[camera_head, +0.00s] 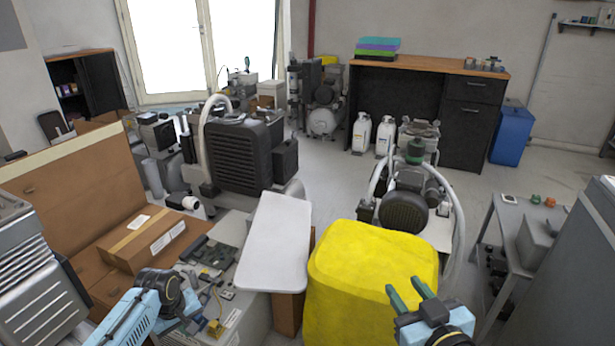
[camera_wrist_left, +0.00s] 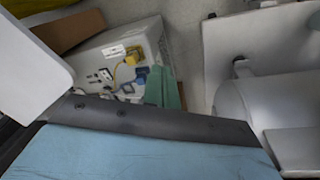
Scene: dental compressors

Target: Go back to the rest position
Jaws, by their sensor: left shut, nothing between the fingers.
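My right gripper (camera_head: 407,290) is in the lower right of the head view. Its two green fingers are spread apart with nothing between them, in front of the yellow container. My left arm comes in at the lower left of the head view, low over the cluttered workbench side, and its fingers are hard to make out there. In the left wrist view the green fingers of my left gripper (camera_wrist_left: 163,88) show beside a pale box top with small parts on it. They are shut and hold nothing.
A yellow container (camera_head: 370,270) stands close to my right gripper. A white board (camera_head: 275,245) lies left of it. A cardboard box (camera_head: 145,240) is near my left arm. Compressors (camera_head: 405,210) stand behind, and a grey table (camera_head: 510,245) is at right. Open floor (camera_head: 330,190) lies in the middle.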

